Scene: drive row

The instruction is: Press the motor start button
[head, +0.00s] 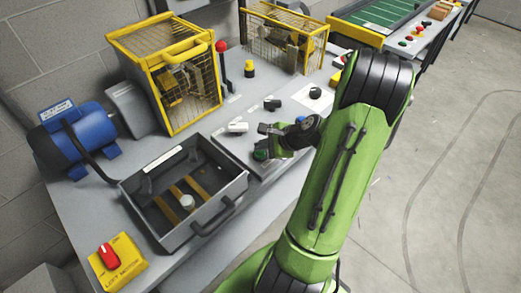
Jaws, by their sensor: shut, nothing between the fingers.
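A green round button (261,155), which looks like the motor start button, sits on the grey panel (238,147) on the bench, behind the open grey box. My gripper (266,130) is shut and empty, low over this panel and right beside the green button. I cannot tell whether it touches the button. My green arm hides the right part of the panel. A blue motor (87,136) stands at the left end of the bench.
An open grey box (228,207) with a handle stands in front of the panel. A yellow box with a red switch (108,256) is at the front left. Yellow wire cages (175,75) and a red-knobbed lever (222,60) stand behind. Open floor (455,180) lies right.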

